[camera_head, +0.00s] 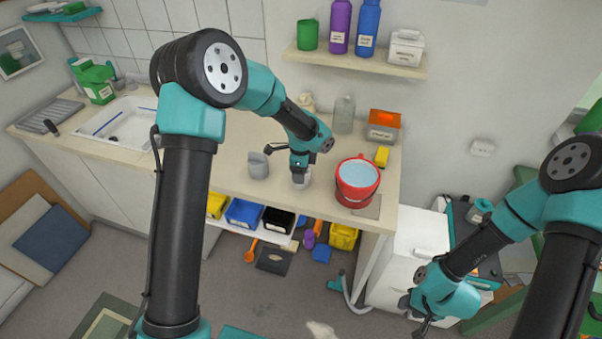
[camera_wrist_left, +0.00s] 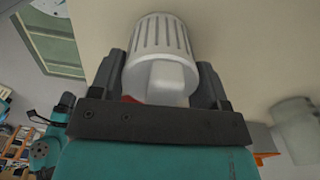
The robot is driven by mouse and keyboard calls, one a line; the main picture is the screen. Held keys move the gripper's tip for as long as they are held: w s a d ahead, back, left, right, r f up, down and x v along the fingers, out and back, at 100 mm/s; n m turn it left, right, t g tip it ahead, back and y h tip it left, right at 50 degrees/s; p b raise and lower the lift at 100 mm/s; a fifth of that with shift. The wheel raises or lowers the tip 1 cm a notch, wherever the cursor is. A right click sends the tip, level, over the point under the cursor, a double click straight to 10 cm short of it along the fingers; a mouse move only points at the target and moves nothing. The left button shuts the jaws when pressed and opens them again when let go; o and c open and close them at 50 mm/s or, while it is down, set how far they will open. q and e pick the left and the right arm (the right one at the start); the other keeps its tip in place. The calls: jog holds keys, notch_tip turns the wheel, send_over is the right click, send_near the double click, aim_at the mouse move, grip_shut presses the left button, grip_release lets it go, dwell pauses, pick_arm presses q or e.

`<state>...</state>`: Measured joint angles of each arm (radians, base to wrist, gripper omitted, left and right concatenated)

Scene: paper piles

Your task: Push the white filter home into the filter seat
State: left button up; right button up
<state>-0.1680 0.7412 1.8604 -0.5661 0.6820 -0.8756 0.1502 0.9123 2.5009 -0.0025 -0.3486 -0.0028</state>
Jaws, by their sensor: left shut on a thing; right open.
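My left gripper (camera_head: 300,165) is over the front part of the counter and points down. It is shut on the white filter (camera_wrist_left: 162,45), a ribbed white cylinder that sits between both fingers in the left wrist view. In the head view the filter (camera_head: 301,181) is a small pale shape under the gripper, partly covered by it. I cannot make out a filter seat for sure, nor whether the filter touches anything below. A grey cup-like vessel (camera_head: 258,165) stands just left of the gripper. My right gripper (camera_head: 421,329) is open and low at the bottom right, away from the counter.
A red bucket (camera_head: 344,192) of water stands right of the left gripper. A sink (camera_head: 118,122) is at the left. Bins (camera_head: 243,213) sit below the counter.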

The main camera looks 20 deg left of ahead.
pick_arm(q)
jog(key=shift+r, duration=0.5)
notch_tip(320, 180, up, 3)
jog(key=shift+f, duration=0.15)
jog(key=s+d, duration=0.2)
jog(key=s, duration=0.5)
jog(key=s+d+r, duration=0.1)
jog(key=s+d, duration=0.1)
jog(key=s, duration=0.6)
jog(key=shift+s+d+r, duration=0.15)
jog(key=shift+s+d, duration=0.05)
jog(key=shift+d, duration=0.05)
